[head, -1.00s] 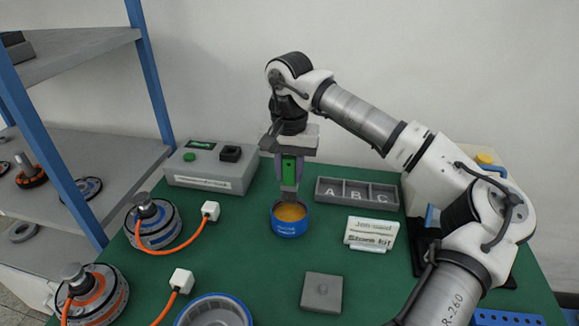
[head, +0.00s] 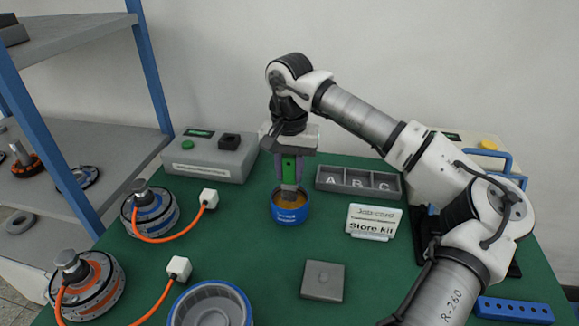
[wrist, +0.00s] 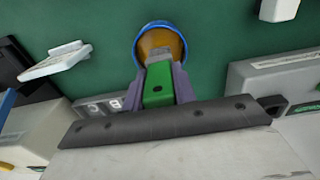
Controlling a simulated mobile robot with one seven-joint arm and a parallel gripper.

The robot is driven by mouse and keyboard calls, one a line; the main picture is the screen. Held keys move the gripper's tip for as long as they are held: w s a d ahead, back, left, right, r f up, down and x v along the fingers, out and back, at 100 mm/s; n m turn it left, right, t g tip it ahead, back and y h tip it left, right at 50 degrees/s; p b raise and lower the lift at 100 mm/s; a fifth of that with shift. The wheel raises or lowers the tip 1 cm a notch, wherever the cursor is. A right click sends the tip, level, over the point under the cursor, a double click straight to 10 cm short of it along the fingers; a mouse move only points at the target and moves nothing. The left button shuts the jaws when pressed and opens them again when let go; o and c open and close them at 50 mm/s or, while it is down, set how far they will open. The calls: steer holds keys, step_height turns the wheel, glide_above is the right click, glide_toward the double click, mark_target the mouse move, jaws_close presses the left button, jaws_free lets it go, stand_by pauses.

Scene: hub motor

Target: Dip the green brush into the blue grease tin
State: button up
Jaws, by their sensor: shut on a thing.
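The green brush (head: 289,168) hangs bristles down in my gripper (head: 289,172), whose purple fingers are shut on its green handle. The blue grease tin (head: 291,216) stands on the green table, with orange-yellow grease inside. The brush's grey lower end reaches to the tin's opening and overlaps the grease in the head view. In the wrist view the green handle (wrist: 158,84) sits between the fingers (wrist: 158,92), and the bristle end lies within the rim of the tin (wrist: 138,40). How deep the tip is in the grease I cannot tell.
A grey tray marked A, B, C (head: 358,181) stands right behind the tin. A store kit sign (head: 374,221) is to the right. A grey control box (head: 208,160) and motors with orange cables (head: 150,214) are to the left. A grey block (head: 323,281) lies in front.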

mark_target(289, 157)
steer(key=shift+f+b, duration=1.3)
steer(key=shift+f, duration=0.65)
steer(key=shift+r, duration=0.1)
steer(key=shift+r+p, duration=2.8)
steer(key=shift+r, duration=1.35)
steer(key=shift+s, duration=0.1)
